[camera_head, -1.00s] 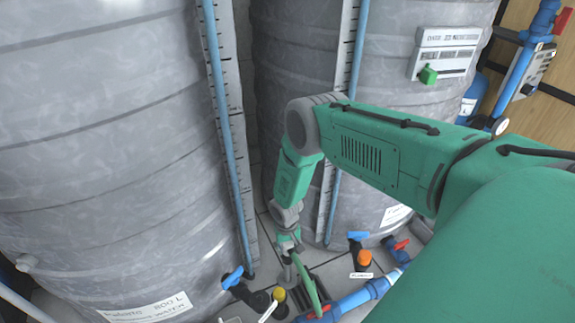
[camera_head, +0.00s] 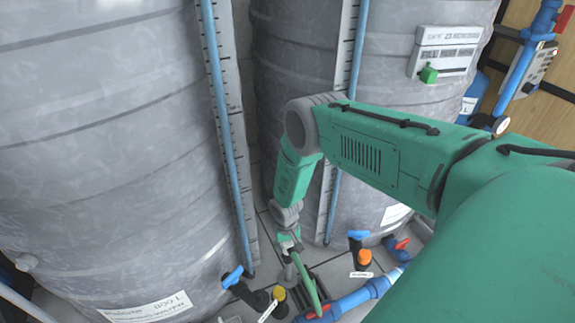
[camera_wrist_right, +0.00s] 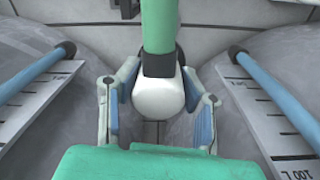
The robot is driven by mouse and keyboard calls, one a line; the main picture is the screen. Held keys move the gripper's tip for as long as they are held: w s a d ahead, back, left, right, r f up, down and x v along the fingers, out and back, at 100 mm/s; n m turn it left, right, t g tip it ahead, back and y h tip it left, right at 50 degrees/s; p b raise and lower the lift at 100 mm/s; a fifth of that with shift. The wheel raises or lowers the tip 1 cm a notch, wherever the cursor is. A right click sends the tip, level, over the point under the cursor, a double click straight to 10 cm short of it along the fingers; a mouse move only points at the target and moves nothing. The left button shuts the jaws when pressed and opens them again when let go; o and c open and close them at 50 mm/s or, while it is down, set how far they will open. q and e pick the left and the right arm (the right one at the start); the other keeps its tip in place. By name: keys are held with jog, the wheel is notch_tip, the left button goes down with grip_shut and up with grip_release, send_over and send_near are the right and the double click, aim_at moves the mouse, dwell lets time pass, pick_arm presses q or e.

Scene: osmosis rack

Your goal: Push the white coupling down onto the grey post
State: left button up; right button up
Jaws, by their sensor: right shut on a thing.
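My right gripper (camera_head: 291,262) is low on the floor side, between the two grey tanks, at the end of my green arm. In the right wrist view its two fingers (camera_wrist_right: 160,115) are on either side of the white coupling (camera_wrist_right: 158,98) and hold it. A black collar and a green hose (camera_wrist_right: 157,25) run from the coupling toward the top of that view. The hose (camera_head: 308,288) also shows beside the gripper in the head view. I cannot make out the grey post for certain, nor whether the coupling touches it. My left gripper is out of view.
Large grey tanks (camera_head: 100,150) and (camera_head: 390,60) crowd both sides, with blue level tubes (camera_head: 222,110) on rulers. Close to the gripper are a blue-handled valve (camera_head: 233,277), a yellow cap (camera_head: 279,293), an orange cap (camera_head: 365,257) and a blue pipe (camera_head: 360,296).

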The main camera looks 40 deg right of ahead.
jog(key=shift+f, duration=0.3)
jog(key=o, duration=1.2)
jog(key=shift+o, duration=0.2)
notch_tip(320, 180, up, 12)
jog(key=shift+w+a+f, duration=0.1)
